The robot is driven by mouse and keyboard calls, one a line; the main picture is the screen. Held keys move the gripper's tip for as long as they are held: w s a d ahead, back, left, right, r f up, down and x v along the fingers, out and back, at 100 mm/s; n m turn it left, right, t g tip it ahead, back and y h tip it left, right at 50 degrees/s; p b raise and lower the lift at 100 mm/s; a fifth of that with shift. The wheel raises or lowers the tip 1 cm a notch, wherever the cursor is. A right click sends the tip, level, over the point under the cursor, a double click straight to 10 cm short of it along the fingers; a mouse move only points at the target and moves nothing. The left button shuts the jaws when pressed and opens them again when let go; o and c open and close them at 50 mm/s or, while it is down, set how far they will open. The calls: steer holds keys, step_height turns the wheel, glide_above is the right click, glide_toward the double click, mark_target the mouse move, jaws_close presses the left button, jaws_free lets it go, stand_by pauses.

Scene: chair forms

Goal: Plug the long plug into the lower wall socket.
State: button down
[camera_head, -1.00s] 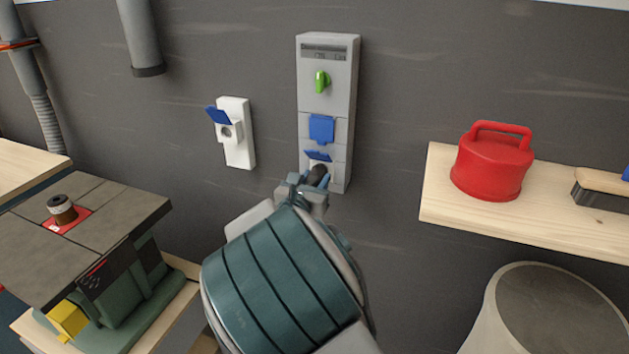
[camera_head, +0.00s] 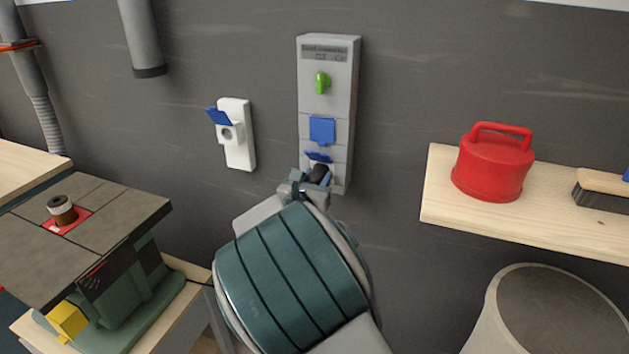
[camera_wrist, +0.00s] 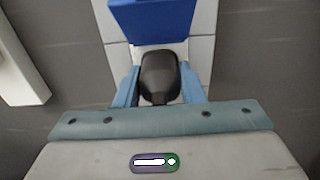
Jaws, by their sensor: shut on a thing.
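The long plug is black and sits between the fingers of my gripper, at the lower part of the grey wall panel (camera_head: 311,115). My gripper (camera_head: 311,182) is shut on the plug (camera_head: 320,174). In the wrist view the plug (camera_wrist: 159,76) lies between the two blue fingers of the gripper (camera_wrist: 160,92), its far end at the panel beneath a raised blue flap (camera_wrist: 152,20). The lower socket's blue flap (camera_head: 318,156) is tilted open just above the plug. The plug's front and the socket opening are hidden, so I cannot tell how far it is in.
Above on the panel are a closed blue flap (camera_head: 322,130) and a green knob (camera_head: 322,83). A white socket box (camera_head: 238,150) with an open blue flap is to the left. A wooden shelf (camera_head: 450,205) with a red can (camera_head: 493,165) is right.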

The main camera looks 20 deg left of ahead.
steer(key=shift+w+d, duration=0.1)
stand_by(0.3)
steer(key=c, duration=0.9)
jaws_free()
steer(key=shift+w, duration=0.15)
steer(key=shift+o, duration=0.2)
steer(key=shift+s, duration=0.25)
